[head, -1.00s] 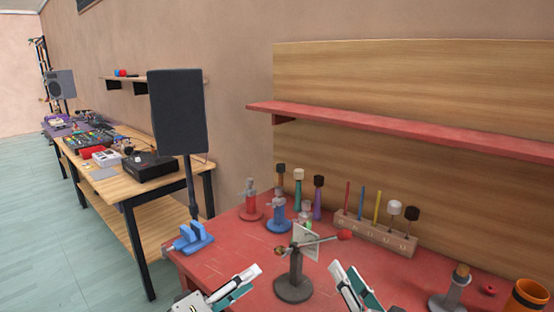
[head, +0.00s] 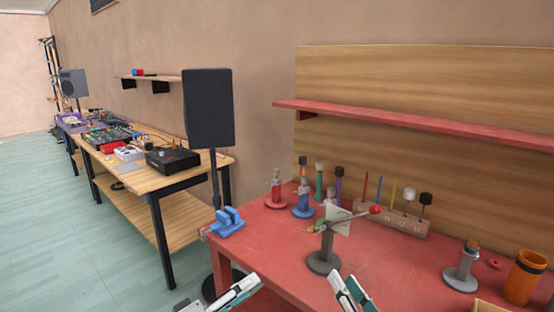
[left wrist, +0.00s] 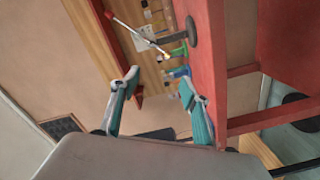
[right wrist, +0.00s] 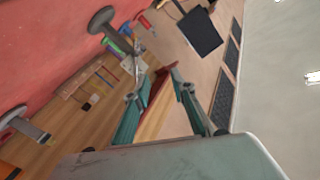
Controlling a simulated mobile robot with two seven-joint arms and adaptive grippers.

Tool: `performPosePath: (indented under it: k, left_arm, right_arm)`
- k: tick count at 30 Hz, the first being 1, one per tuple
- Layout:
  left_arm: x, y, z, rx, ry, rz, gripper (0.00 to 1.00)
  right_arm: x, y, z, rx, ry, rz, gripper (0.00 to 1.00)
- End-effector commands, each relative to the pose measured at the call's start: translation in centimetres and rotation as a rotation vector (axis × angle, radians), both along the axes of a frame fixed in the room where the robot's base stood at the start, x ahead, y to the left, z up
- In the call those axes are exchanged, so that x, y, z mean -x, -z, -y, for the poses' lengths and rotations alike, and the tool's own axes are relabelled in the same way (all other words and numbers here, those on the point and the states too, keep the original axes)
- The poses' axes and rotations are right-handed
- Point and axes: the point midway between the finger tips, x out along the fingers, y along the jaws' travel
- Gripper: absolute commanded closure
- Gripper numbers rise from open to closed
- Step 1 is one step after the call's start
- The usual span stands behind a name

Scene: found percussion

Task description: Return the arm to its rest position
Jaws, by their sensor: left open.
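My left gripper (head: 238,291) is at the bottom of the head view, near the front left edge of the red table (head: 262,248). In the left wrist view its fingers (left wrist: 158,84) are apart with nothing between them. My right gripper (head: 350,294) is just right of it in the head view, in front of the table. In the right wrist view its fingers (right wrist: 160,90) are spread and empty. Neither gripper touches anything that I can see. Most of both arms lies outside the head view.
On the red table are a grey stand (head: 323,258) with a red-tipped rod, a blue vise (head: 228,224), a mallet rack (head: 390,222) and an orange cup (head: 524,278). A speaker (head: 208,108) on a pole stands left. Open floor (head: 70,240) lies further left.

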Motion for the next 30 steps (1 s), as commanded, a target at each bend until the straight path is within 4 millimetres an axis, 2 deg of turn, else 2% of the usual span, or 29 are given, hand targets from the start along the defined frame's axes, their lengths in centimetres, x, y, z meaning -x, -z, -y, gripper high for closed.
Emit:
performPosePath:
  k: [1,5,8,10,15,19,21,24,27,30]
  left_arm:
    - [0.7,2.0,-0.2,-0.041,-0.019,0.002,0.54]
    - [2.2,5.9,-1.3,-0.17,-0.07,0.038,0.54]
    - [3.8,9.4,-2.5,-0.296,-0.108,0.062,0.54]
    - [5.4,12.3,-3.5,-0.404,-0.132,0.077,0.54]
    - [11.5,20.3,-6.9,-0.749,-0.161,0.099,0.54]
    - [16.5,25.0,-9.4,-0.998,-0.135,0.107,0.54]
    - [18.6,26.6,-10.5,-1.101,-0.114,0.109,0.54]
    - [20.8,28.1,-11.6,-1.199,-0.087,0.111,0.54]
    - [21.8,28.8,-12.1,-1.248,-0.071,0.114,0.54]
    - [22.0,28.9,-12.2,-1.259,-0.067,0.115,0.54]
  right_arm:
    - [0.1,2.2,0.2,0.037,-0.002,-0.027,0.75]
    - [0.7,6.9,0.5,0.138,-0.016,-0.075,0.75]
    - [1.7,11.1,1.0,0.226,-0.031,-0.12,0.75]
    - [2.7,14.7,1.4,0.297,-0.047,-0.157,0.75]
    - [7.3,24.7,3.2,0.498,-0.108,-0.259,0.75]
    - [11.5,30.7,4.7,0.628,-0.161,-0.321,0.75]
    - [13.3,32.9,5.4,0.678,-0.183,-0.343,0.75]
    - [15.1,34.9,6.1,0.727,-0.206,-0.364,0.75]
    - [16.0,35.8,6.3,0.751,-0.218,-0.371,0.75]
    - [16.2,36.0,6.4,0.757,-0.22,-0.372,0.75]
